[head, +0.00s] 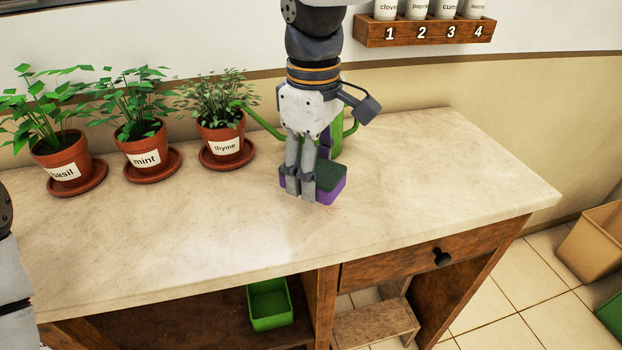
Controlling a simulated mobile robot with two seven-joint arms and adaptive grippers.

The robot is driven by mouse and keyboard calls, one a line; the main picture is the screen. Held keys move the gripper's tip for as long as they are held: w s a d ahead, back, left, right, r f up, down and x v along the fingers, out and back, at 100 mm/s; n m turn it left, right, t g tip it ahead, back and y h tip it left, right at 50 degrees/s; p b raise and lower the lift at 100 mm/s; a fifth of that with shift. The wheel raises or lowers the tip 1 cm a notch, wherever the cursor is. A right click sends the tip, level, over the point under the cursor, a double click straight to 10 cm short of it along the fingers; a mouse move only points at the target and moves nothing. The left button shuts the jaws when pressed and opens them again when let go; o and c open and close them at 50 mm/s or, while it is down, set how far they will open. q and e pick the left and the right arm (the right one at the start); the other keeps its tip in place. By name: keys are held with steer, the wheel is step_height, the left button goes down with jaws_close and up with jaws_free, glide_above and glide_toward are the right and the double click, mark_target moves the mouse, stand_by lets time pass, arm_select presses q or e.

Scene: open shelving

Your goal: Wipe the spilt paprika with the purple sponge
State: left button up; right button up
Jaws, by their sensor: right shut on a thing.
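The purple sponge (331,185) has a dark green top and rests on the pale stone counter (420,180). My right gripper (298,190) points down and is shut on the sponge, its fingers hiding the sponge's left part. A faint reddish trace of spilt paprika (333,209) shows on the counter just in front of the sponge. Whether more paprika lies under the sponge is hidden. Part of my left arm shows at the left edge, but its gripper is not in view.
Potted basil (62,160), mint (146,150) and thyme (222,138) stand on saucers at the back left. A green watering can (337,128) stands behind my right gripper. A numbered spice rack (425,30) hangs on the wall. The counter's right side is clear.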

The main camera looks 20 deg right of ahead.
steer(key=shift+r, duration=1.4)
